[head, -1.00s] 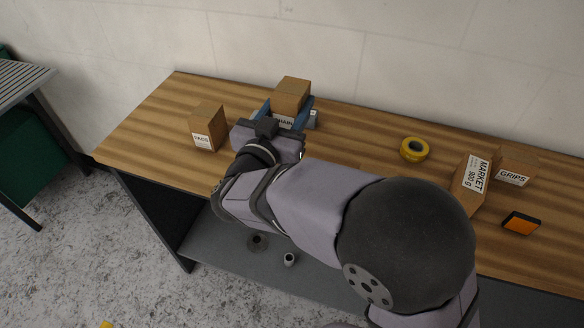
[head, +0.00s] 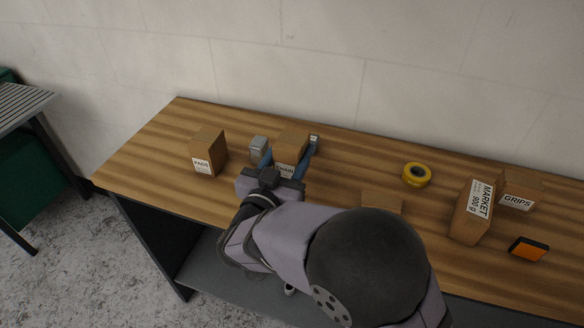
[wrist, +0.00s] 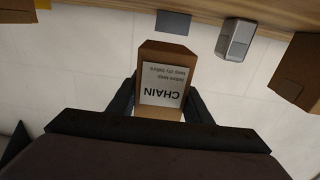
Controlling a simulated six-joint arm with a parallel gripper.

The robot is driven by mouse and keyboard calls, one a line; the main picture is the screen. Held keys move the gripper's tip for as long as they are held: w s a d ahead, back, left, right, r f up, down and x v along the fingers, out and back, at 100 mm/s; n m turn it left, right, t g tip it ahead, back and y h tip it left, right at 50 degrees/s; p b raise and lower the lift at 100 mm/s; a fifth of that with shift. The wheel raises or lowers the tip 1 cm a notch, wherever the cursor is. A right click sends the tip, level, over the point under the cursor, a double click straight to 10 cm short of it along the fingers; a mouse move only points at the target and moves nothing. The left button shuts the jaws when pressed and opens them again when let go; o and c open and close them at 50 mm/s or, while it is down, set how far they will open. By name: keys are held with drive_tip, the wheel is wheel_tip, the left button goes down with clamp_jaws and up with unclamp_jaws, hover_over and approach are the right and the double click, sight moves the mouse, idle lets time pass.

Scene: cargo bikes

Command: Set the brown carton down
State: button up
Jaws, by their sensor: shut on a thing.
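The brown carton (head: 290,145) with a white CHAIN label is between the fingers of my gripper (head: 287,166), over the back left part of the wooden bench. The wrist view, which is upside down, shows the carton (wrist: 167,65) with my dark fingers (wrist: 160,103) shut on its two sides. The carton looks about upright.
A grey metal block (head: 258,148) is close left of the carton, and a PADS box (head: 209,152) is further left. A small grey item (head: 314,141) is at its right. Yellow tape (head: 417,175), MARKET (head: 472,210) and GRIPS (head: 521,190) boxes are on the right of the bench (head: 355,165).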

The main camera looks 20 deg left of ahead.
drive_tip(key=shift+f+p, duration=0.3)
drive_tip(key=shift+f, duration=2)
drive_tip(key=shift+f, duration=0.3)
drive_tip(key=o, duration=1.2)
drive_tip(key=shift+b, duration=0.35)
drive_tip(key=shift+o, duration=0.4)
drive_tip(key=shift+s+r+b, duration=0.15)
drive_tip(key=shift+s+b, duration=0.6)
drive_tip(key=shift+s, duration=2.9)
